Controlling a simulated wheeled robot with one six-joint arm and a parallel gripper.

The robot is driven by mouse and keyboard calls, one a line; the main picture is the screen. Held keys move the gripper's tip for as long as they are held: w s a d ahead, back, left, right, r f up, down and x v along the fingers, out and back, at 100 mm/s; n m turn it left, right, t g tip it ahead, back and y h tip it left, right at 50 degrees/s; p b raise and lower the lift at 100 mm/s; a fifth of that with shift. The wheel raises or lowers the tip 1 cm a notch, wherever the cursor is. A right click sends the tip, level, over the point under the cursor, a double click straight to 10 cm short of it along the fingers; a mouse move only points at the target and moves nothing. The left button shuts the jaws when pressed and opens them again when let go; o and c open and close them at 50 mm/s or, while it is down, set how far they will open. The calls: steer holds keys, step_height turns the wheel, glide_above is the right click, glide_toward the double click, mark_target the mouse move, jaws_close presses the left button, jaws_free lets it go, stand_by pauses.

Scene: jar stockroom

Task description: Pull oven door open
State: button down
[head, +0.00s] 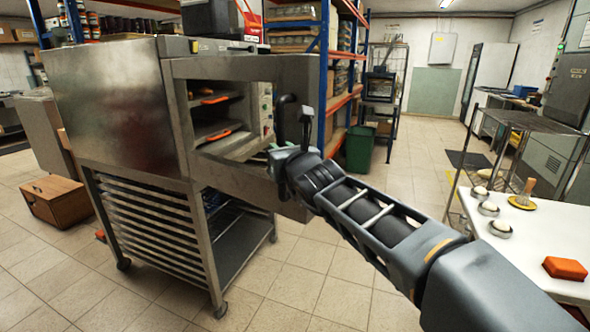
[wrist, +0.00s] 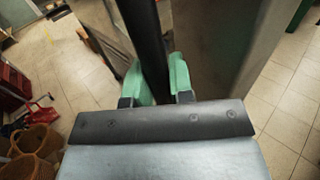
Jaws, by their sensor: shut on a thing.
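The steel oven (head: 115,108) stands on a wheeled rack at left centre in the head view. Its door (head: 240,190) has a large window and looks swung partly out from the front. Through it I see shelves with orange items and a control panel. My gripper (head: 284,156) is at the right side of the door, its green fingers around the dark handle. In the wrist view the black handle bar (wrist: 146,40) runs upright between the fingers of my gripper (wrist: 158,84). The door's grey panel (wrist: 222,45) is just right of the bar. The lower handle is hidden by the gripper.
A white table (head: 500,245) with small bowls and an orange block (head: 565,268) stands at right. A wire rack (head: 530,122) is behind it. A green bin (head: 359,148) and tall shelving are behind the oven. A wooden box (head: 55,200) lies left. Tiled floor is clear in front.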

steer(key=shift+s+a+r, duration=0.1)
steer(key=shift+s+a, duration=0.15)
steer(key=shift+s, duration=0.05)
steer(key=c, duration=1)
jaws_free()
steer(key=shift+c, duration=0.2)
steer(key=shift+d, duration=0.1)
steer(key=p+v, duration=0.1)
steer(key=v, duration=1.2)
steer(key=shift+s, duration=0.4)
steer(key=shift+d, duration=0.1)
